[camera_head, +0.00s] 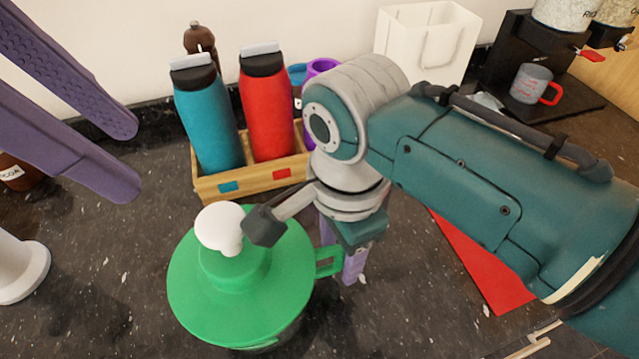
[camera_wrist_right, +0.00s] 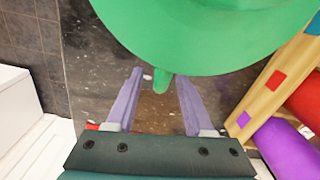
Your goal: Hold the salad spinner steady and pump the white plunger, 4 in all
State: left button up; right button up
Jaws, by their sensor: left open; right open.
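The salad spinner has a green lid (camera_head: 240,295) and stands on the dark counter at the lower middle of the head view. The white plunger (camera_head: 217,228) stands up at the lid's centre, its right side partly covered by a dark block on my right wrist. A green handle (camera_head: 329,262) sticks out to the right. My right gripper (camera_head: 341,258) is open at this handle; in the right wrist view the handle's tip (camera_wrist_right: 162,84) shows between the spread fingers, not gripped. My left gripper (camera_head: 134,160) is open and empty at the upper left, apart from the spinner.
A wooden crate (camera_head: 255,180) with a teal bottle (camera_head: 208,115) and a red bottle (camera_head: 267,105) stands behind the spinner. A white object (camera_head: 20,268) is at the left edge. A white bag (camera_head: 428,40) and a grey mug (camera_head: 531,84) are at the back right.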

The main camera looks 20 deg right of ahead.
jog(key=shift+f, duration=0.45)
grip_shut()
dwell(1.1)
pick_arm(q)
grip_shut()
dwell(1.6)
